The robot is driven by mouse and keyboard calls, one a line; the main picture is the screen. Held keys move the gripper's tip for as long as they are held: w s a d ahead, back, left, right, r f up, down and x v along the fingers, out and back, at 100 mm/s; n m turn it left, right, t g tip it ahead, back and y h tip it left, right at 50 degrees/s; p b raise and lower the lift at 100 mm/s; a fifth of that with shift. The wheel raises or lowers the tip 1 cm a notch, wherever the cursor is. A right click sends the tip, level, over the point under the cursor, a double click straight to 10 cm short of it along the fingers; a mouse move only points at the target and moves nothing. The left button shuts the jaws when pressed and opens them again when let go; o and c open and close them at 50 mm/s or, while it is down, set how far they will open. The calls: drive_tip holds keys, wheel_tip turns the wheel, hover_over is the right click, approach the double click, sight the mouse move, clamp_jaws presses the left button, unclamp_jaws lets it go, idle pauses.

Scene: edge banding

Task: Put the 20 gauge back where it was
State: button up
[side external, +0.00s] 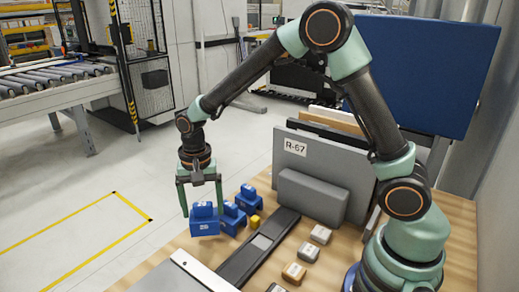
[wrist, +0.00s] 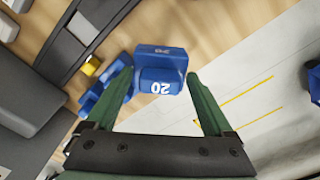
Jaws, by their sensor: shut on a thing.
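My gripper (side external: 201,200) points down at the table's left edge in the side view, its green fingers shut on a blue gauge block (side external: 205,222). In the wrist view this gauge (wrist: 161,82) sits between the fingertips (wrist: 161,90), with a white "20" upside down on its near face. I cannot tell whether it touches the table. Another blue gauge (side external: 232,219) stands just right of it in the side view, and a further one (side external: 247,197) behind that. In the wrist view the left finger partly hides the blue gauges (wrist: 92,98).
A small yellow block (side external: 255,222) stands right of the gauges. A dark rail (side external: 240,265) crosses the wooden table (side external: 172,272). Floor lies beyond the left edge.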

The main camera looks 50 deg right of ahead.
sight(204, 215)
drive_tip(key=shift+f, duration=2.1)
drive_tip(key=o, duration=1.4)
drive_tip(key=shift+f, duration=0.1)
wheel_tip(204, 215, up, 12)
drive_tip(key=shift+r, duration=0.15)
drive_tip(key=shift+s+d+r+n+t, duration=0.95)
drive_tip(key=shift+s+d+r+n, duration=0.5)
drive_tip(key=shift+s, duration=0.8)
drive_tip(key=shift+s+d+r+n+t, duration=0.9)
drive_tip(key=shift+s+d+r+n, duration=0.55)
drive_tip(key=shift+s, duration=0.8)
drive_tip(key=shift+s+d+r+n+t, duration=1.1)
drive_tip(key=shift+s+n, duration=0.5)
drive_tip(key=shift+s, duration=0.65)
